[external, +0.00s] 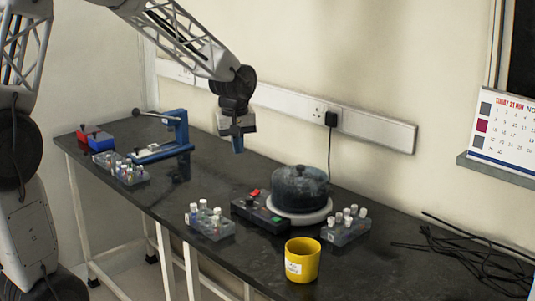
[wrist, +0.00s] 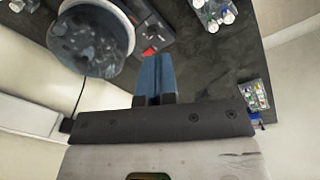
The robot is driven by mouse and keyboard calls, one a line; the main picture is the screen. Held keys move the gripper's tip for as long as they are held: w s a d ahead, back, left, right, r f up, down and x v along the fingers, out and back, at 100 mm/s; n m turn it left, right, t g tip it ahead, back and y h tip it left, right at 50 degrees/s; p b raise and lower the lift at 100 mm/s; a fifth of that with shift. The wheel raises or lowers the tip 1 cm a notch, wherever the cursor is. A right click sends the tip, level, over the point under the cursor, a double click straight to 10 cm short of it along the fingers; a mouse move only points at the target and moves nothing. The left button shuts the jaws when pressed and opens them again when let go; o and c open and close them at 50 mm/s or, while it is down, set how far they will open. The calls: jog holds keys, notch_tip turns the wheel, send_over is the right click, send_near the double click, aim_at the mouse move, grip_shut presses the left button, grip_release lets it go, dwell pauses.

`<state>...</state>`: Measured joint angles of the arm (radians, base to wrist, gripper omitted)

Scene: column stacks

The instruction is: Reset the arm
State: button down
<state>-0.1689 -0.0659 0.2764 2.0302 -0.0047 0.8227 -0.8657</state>
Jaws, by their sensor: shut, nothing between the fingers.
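My gripper (external: 237,146) hangs above the back part of the dark bench, pointing down, its fingers shut and empty. In the wrist view the blue fingers (wrist: 153,76) are together at the middle, with bare dark bench top beyond them. In the external view it is apart from everything on the bench, between the blue stand and the dark round device.
The dark bench (external: 195,180) carries a blue stand (external: 178,132), a red and blue box (external: 97,138), vial racks (external: 125,172), (external: 210,222), (external: 347,228), a dark lidded device (external: 298,188) with a control box (external: 258,213), a yellow cup (external: 302,261) and loose black cables (external: 480,262).

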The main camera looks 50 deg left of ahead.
jog(key=s+d+r+m, duration=0.2)
jog(key=s+d+m, duration=0.1)
jog(key=s, duration=0.8)
jog(key=s+d+r+m+t, duration=0.1)
jog(key=s+d+r+m, duration=0.2)
jog(key=s, duration=0.7)
jog(key=s+d+r+m, duration=0.3)
jog(key=s+d+m, duration=0.2)
jog(key=s, duration=0.6)
jog(key=shift+s+r+m+t, duration=0.15)
jog(key=shift+s+m+t, duration=0.15)
jog(key=shift+m+t, duration=0.15)
